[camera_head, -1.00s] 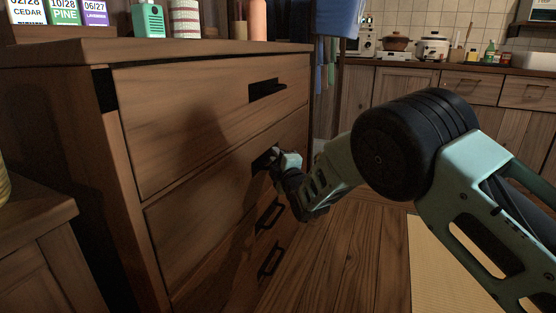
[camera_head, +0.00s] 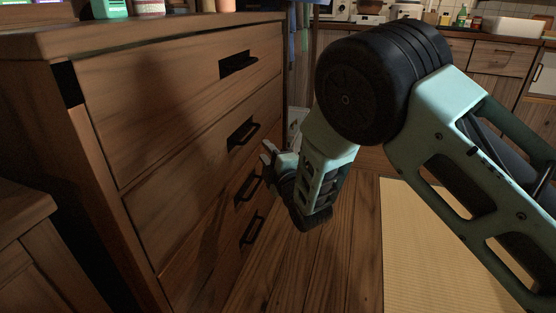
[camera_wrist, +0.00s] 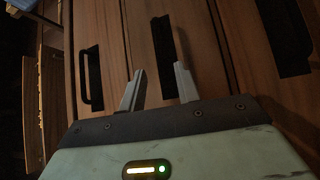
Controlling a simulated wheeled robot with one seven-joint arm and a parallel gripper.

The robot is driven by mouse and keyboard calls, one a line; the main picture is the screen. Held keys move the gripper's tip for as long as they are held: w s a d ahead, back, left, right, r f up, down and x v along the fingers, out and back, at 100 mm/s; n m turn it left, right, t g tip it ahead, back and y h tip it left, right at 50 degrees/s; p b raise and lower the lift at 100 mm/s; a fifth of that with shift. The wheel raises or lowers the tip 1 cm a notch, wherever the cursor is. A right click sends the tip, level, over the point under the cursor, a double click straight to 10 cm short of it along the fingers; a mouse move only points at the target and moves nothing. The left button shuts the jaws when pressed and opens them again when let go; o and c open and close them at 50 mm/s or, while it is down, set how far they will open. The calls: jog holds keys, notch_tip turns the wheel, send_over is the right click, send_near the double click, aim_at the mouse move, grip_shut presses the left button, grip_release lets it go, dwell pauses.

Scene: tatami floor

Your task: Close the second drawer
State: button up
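The wooden chest (camera_head: 180,100) stands on the left in the head view, with several drawers stacked one above another. The second drawer (camera_head: 185,165) from the top, with its black handle (camera_head: 243,132), looks flush or nearly flush with the front. My gripper (camera_head: 268,155) is just right of and below that handle, seemingly apart from it. In the wrist view my gripper's two fingers (camera_wrist: 158,90) are spread with nothing between them, pointing at the drawer fronts. Black handles show there, one at the left (camera_wrist: 90,75) and one beyond the fingers (camera_wrist: 163,45).
A small cabinet (camera_head: 30,235) stands at the left front. Wooden floor (camera_head: 325,260) and a pale tatami mat (camera_head: 430,250) lie open right of the chest. A kitchen counter (camera_head: 490,35) runs along the back. Bottles stand on the chest top.

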jog(key=p+v, duration=0.1)
jog(key=v, duration=0.5)
jog(key=shift+r, duration=0.1)
jog(key=shift+r, duration=0.1)
jog(key=s+d+r+m+g+h+p, duration=0.1)
jog(key=s+d+r+m+g+h, duration=0.35)
jog(key=s, duration=0.75)
jog(key=s+d+r+m+g+h, duration=0.1)
jog(key=s+d+m+g, duration=0.5)
jog(key=s, duration=0.6)
jog(key=s+d+r+m+g+h+p, duration=0.1)
jog(key=s+d+r+m+g+h, duration=0.2)
jog(key=s+g, duration=0.65)
notch_tip(320, 180, up, 37)
jog(key=s+t+p, duration=0.2)
jog(key=s+p, duration=0.1)
jog(key=p, duration=3.5)
jog(key=shift+m+t, duration=0.3)
jog(key=shift+m, duration=0.05)
jog(key=shift+a+r, duration=0.1)
